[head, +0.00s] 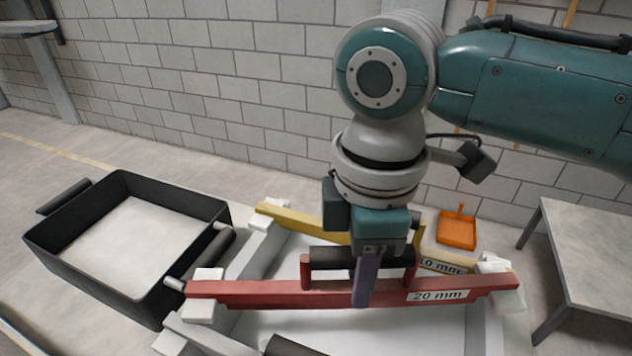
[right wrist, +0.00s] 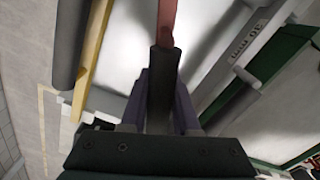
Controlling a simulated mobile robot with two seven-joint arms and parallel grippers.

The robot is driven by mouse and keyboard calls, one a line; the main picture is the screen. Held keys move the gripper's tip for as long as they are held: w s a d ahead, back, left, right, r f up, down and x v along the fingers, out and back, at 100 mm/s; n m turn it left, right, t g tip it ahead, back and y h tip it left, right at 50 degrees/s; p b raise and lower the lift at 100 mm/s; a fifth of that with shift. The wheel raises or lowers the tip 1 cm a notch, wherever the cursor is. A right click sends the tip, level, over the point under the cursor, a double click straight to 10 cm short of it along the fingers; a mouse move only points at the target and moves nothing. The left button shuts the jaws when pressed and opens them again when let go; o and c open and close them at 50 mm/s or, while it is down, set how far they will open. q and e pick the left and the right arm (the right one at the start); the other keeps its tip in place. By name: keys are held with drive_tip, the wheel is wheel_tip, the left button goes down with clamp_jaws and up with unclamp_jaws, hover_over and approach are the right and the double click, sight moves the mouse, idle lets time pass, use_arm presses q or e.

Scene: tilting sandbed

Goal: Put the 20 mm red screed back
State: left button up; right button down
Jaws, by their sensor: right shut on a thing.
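The red screed (head: 335,292), labelled "20 mm", lies lengthwise across the front of the head view. Its ends are over white end blocks (head: 207,308) of a white frame; I cannot tell whether they rest on them. My right gripper (head: 365,285) comes down from above and is shut on the screed's black handle (head: 333,258), near its middle. The right wrist view shows the handle (right wrist: 163,80) between the fingers, with a red part (right wrist: 167,22) beyond it. My left gripper is out of view.
A yellow screed (head: 305,222), labelled "10 mm", lies behind the red one. A black tray (head: 203,205) of pale sand stands at the left. An orange dustpan (head: 457,228) lies behind, and a grey table (head: 590,245) is at the right. Another black handle (head: 290,346) shows in front.

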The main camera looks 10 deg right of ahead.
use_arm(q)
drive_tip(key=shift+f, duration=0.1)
use_arm(e)
drive_tip(key=shift+f, duration=0.25)
drive_tip(key=c, duration=0.7)
unclamp_jaws()
drive_tip(key=shift+o, duration=0.2)
wheel_tip(320, 180, up, 12)
drive_tip(key=shift+r+p, duration=0.25)
drive_tip(key=shift+p, duration=0.75)
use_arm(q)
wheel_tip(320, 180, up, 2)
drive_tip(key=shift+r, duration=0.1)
use_arm(e)
drive_tip(key=shift+r, duration=0.35)
